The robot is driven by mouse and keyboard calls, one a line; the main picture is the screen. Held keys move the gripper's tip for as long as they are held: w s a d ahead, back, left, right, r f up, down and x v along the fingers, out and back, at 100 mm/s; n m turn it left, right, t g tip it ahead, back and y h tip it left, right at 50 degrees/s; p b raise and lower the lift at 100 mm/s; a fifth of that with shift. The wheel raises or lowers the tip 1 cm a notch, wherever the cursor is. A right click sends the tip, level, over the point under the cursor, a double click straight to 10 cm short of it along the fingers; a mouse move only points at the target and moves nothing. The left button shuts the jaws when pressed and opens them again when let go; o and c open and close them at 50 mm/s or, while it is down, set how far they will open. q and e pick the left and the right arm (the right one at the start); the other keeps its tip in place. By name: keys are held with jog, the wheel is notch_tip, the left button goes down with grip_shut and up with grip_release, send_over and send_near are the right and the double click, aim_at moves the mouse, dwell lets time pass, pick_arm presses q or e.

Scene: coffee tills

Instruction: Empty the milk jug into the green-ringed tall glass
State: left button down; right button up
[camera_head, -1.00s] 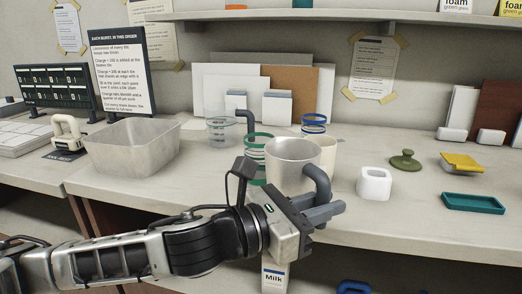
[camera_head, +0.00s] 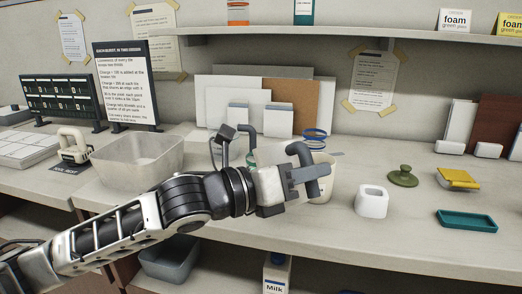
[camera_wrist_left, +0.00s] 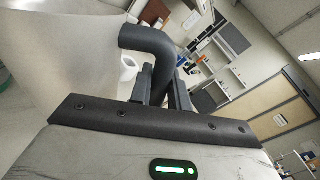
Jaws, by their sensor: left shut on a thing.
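My left gripper (camera_head: 306,178) is shut on the dark grey handle of the milk jug (camera_head: 303,152). The green-ringed tall glass (camera_head: 251,157) is mostly hidden behind my left wrist; only a bit of green shows. What is in the jug or the glass cannot be seen. My right gripper is out of view.
A blue-ringed glass (camera_head: 316,137) stands behind the cream cup. A white pot (camera_head: 371,202), a green knobbed object (camera_head: 403,176), a yellow object (camera_head: 458,179) and a teal tray (camera_head: 467,221) are to the right. A large clear bin (camera_head: 125,165) stands left. The front right counter is clear.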

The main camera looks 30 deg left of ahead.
aim_at(300, 148)
pick_arm(q)
jog(key=shift+w+a+r+n+p, duration=0.2)
jog(key=shift+r+p, duration=0.1)
jog(key=shift+r, duration=0.25)
jog(key=shift+w+a+r+n+p, duration=0.15)
jog(key=shift+r+p, duration=0.1)
jog(key=shift+r, duration=0.3)
jog(key=shift+w+a+r+n+p, duration=0.1)
jog(key=shift+a+r+n+p, duration=0.1)
jog(key=shift+r+p, duration=0.15)
jog(key=shift+a+r+n+p, duration=0.1)
jog(key=shift+r+n+p, duration=0.1)
jog(key=shift+r, duration=0.2)
jog(key=shift+w+a+r+n+p, duration=0.2)
jog(key=shift+a+r+n+p, duration=0.05)
jog(key=shift+r+n+p, duration=0.25)
jog(key=shift+w+a+r+n+p, duration=0.25)
jog(key=shift+r+p, duration=0.15)
jog(key=shift+r, duration=0.2)
jog(key=shift+w+a+r+n+p, duration=0.15)
jog(key=shift+a+n+p, duration=0.15)
jog(key=shift+n, duration=0.2)
jog(key=shift+w+a, duration=0.1)
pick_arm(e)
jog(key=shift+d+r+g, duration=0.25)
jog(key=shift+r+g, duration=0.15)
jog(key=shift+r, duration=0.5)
pick_arm(q)
jog(key=shift+n, duration=0.3)
